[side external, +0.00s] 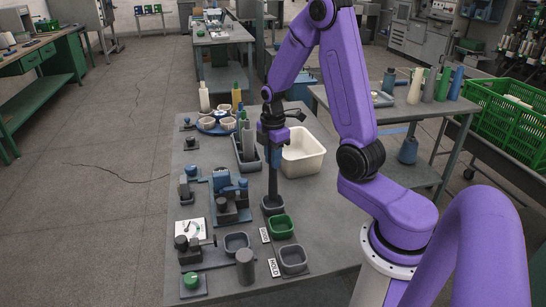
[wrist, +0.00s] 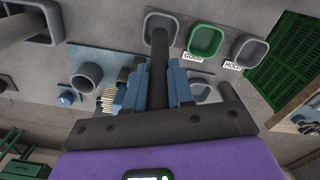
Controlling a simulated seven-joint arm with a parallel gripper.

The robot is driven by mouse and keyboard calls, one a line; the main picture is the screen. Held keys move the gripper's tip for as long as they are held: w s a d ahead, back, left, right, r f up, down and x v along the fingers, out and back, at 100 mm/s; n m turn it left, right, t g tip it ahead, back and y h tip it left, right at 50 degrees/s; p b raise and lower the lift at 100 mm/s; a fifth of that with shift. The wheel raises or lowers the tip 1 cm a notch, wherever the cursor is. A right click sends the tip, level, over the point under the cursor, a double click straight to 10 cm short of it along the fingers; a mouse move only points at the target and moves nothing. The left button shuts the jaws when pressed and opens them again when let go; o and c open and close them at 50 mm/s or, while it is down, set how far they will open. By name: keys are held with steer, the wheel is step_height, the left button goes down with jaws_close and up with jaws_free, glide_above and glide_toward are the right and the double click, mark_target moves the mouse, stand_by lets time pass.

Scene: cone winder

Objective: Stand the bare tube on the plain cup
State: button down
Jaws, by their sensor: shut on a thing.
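My gripper (side external: 273,150) is shut on the bare tube (side external: 272,183), a slim dark grey tube held upright. The blue fingertips (wrist: 157,86) show on both sides of the tube in the wrist view. The tube's lower end is at the plain dark grey cup (side external: 272,209), the far one in a row of three, and appears within its rim in both views. I cannot tell whether it touches the cup's floor. The plain cup (wrist: 148,20) has no visible label. Beside it are a green cup (side external: 281,228) labelled GOOD and a grey cup (side external: 293,260) labelled HOLD.
A grey tray (side external: 238,160) with standing tubes and a cream bin (side external: 303,155) lie beyond the cup. A blue device (side external: 229,200) stands left. Another grey cup (side external: 236,243) and a grey cylinder (side external: 245,268) stand nearer. Clear table lies right of the cups.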

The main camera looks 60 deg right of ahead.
steer(key=shift+f, duration=1.45)
steer(key=shift+f, duration=0.75)
steer(key=shift+f, duration=0.35)
stand_by(0.5)
steer(key=c, duration=0.9)
jaws_free()
